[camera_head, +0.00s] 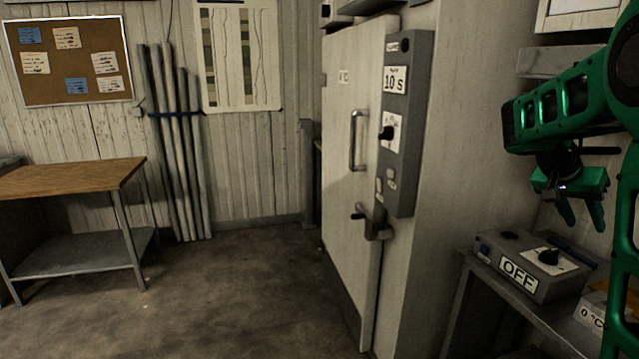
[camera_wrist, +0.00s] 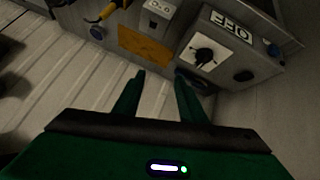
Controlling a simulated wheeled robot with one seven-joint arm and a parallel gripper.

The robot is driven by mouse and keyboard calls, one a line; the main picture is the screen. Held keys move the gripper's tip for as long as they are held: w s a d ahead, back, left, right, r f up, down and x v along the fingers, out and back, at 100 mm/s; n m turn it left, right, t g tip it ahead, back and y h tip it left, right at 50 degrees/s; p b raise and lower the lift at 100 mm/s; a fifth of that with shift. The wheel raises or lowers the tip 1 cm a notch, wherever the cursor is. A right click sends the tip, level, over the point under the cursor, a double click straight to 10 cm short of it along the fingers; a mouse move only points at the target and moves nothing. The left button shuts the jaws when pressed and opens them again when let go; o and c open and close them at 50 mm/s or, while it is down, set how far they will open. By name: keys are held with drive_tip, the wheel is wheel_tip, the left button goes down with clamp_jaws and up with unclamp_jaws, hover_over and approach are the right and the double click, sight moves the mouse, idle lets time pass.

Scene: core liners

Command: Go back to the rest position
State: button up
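My gripper (camera_head: 582,213) is at the right of the head view, on my green arm, above the bench with the control box. Its two fingers point down and stand apart, with nothing visible between them. In the wrist view my gripper (camera_wrist: 160,80) also shows its two dark green fingers spread and empty. The grey control box (camera_head: 527,266) with an OFF label and a black knob sits below and a little left of the gripper, apart from it. The box also shows in the wrist view (camera_wrist: 226,66) at the upper right.
A tall white cabinet (camera_head: 350,120) with handles and a grey panel stands mid-view. A wooden-topped table (camera_head: 75,178) is at the left. The floor (camera_head: 230,300) between is clear.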

drive_tip(key=s+a+f+n+y, duration=0.2)
drive_tip(key=s+a+f, duration=0.2)
drive_tip(key=s, duration=0.5)
drive_tip(key=s+a+f+n+y, duration=0.2)
drive_tip(key=s+a+f+y, duration=0.1)
drive_tip(key=s+a, duration=0.6)
drive_tip(key=s+a+f+n+y, duration=0.2)
drive_tip(key=s+a+f, duration=0.3)
drive_tip(key=s, duration=0.6)
drive_tip(key=shift+a+f+g+y, duration=0.25)
drive_tip(key=shift+a+y, duration=0.35)
drive_tip(key=shift+a, duration=0.6)
drive_tip(key=shift+w, duration=0.1)
drive_tip(key=shift+c, duration=0.9)
